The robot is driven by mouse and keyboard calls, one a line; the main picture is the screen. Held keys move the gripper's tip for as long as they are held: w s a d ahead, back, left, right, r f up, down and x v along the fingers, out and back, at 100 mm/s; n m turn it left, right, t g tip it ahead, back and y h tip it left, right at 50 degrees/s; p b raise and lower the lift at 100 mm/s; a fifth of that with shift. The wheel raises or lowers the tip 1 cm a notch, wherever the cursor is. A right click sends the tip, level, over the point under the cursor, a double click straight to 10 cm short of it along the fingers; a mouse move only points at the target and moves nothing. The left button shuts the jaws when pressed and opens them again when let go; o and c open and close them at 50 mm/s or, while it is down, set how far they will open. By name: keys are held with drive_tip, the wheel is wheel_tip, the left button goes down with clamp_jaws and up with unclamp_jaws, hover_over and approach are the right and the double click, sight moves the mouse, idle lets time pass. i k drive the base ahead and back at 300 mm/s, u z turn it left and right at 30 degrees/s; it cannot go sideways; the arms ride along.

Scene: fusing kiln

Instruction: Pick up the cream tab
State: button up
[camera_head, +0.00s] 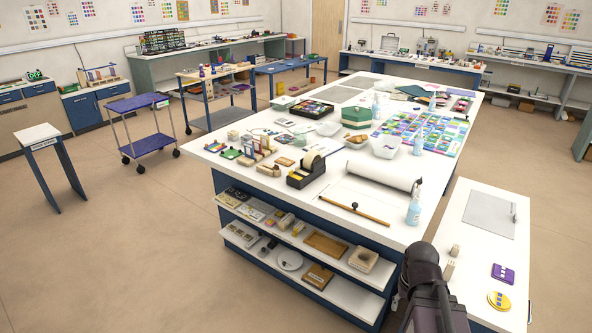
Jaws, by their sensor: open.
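I cannot single out the cream tab with certainty. Two small beige pieces stand on the white side bench at the right: a beige block (455,250) and, nearer me, a taller beige piece (449,269). Either may be the tab, but they are too small to tell. My dark arm rises from the bottom edge, left of these pieces, and hides part of the bench's left side. My gripper's fingers do not show in this view.
The side bench also holds a purple tile (503,273), a yellow disc (498,300) and a grey mat (490,215). The large white worktable (385,228) beside it carries a paper roll (379,176), a spray bottle (414,209) and a tape dispenser (306,172). Open floor lies left.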

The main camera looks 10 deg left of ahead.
sight(297, 168)
drive_tip(key=i, duration=0.85)
drive_tip(key=z, duration=0.05)
